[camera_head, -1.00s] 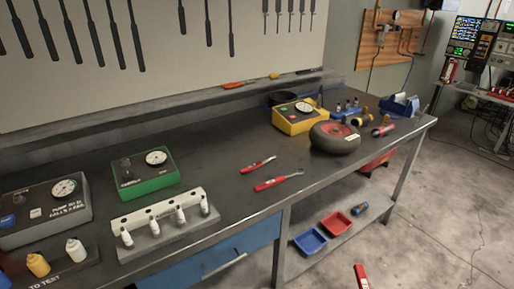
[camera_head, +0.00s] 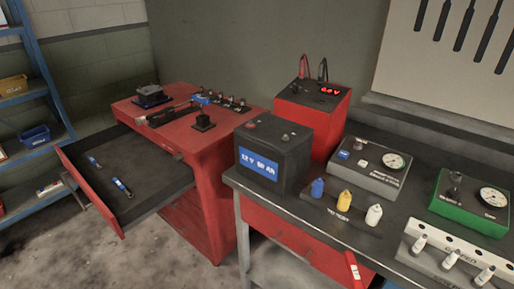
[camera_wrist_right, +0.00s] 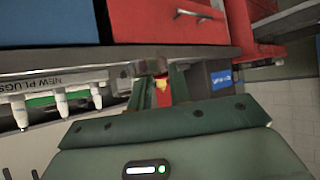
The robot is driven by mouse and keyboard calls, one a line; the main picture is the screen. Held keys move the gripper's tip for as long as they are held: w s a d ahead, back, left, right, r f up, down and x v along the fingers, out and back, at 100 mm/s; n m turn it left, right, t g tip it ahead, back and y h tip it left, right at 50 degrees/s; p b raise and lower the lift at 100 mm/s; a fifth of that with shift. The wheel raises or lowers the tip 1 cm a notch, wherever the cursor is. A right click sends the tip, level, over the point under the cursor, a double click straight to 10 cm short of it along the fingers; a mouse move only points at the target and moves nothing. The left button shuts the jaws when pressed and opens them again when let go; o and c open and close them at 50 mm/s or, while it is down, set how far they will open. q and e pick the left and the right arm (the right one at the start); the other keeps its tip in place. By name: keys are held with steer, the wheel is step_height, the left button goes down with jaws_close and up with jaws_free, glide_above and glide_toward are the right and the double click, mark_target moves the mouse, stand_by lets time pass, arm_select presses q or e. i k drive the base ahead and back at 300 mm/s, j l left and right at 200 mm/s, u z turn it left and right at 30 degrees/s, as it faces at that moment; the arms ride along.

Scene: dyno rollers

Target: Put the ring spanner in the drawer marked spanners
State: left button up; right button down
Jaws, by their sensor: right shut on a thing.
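In the right wrist view my right gripper (camera_wrist_right: 160,95) is shut on a narrow red thing (camera_wrist_right: 163,97). In the head view a red handle with a white mark (camera_head: 354,269) stands at the bottom edge, apparently the same held tool. Its working end is hidden, so I cannot tell that it is the ring spanner. A red cabinet (camera_head: 225,195) stands at the left with its top drawer (camera_head: 150,213) pulled open. Two small blue-and-silver tools (camera_head: 122,187) lie apart inside. No drawer marking is readable. My left gripper is not in view.
A black battery (camera_head: 290,140) and a red charger (camera_head: 325,115) stand on the bench's left end, beside the cabinet. Blue shelving (camera_head: 40,60) is beyond the drawer. Floor shows before the cabinet.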

mark_target(130, 176)
steer(key=i+j+u, duration=0.15)
steer(key=u, duration=0.25)
steer(key=i+j+u, duration=0.15)
steer(key=u, duration=0.3)
steer(key=i+j+u, duration=0.2)
steer(key=u, duration=0.2)
steer(key=i+u, duration=0.2)
steer(key=u, duration=0.2)
